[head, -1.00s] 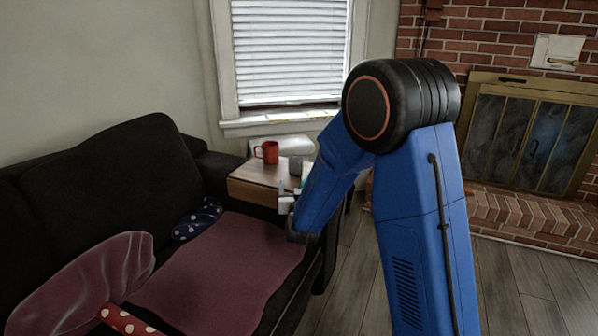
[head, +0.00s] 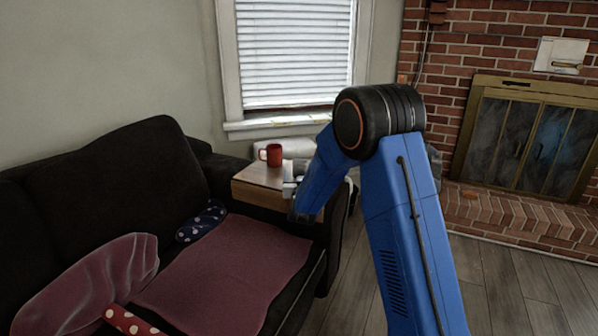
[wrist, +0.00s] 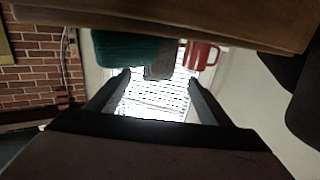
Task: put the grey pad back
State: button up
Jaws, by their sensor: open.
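A small grey item (wrist: 160,70) shows in the wrist view, which looks upside down, between a teal item (wrist: 118,48) and the red mug (wrist: 201,56). I cannot tell whether this grey item is the grey pad. In the head view the red mug (head: 271,154) stands on the wooden side table (head: 250,189). My gripper (head: 289,182) is at the table's right side, its tips close to the tabletop. In the wrist view my gripper (wrist: 160,82) is open, with nothing clearly held. The grey item seems hidden behind my gripper in the head view.
The black sofa (head: 90,180) with a maroon throw (head: 235,265), a navy dotted cushion (head: 201,221) and a red dotted item (head: 130,320) lies left. The brick fireplace (head: 530,140) is at right. Wood floor (head: 510,285) between them is clear.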

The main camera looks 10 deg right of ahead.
aim_at(299, 168)
jog(key=shift+w+d+f, duration=0.1)
jog(key=shift+w+d, duration=0.1)
jog(key=shift+w, duration=1.15)
jog(key=shift+w+d, duration=0.2)
jog(key=shift+w, duration=1.15)
jog(key=c, duration=1.2)
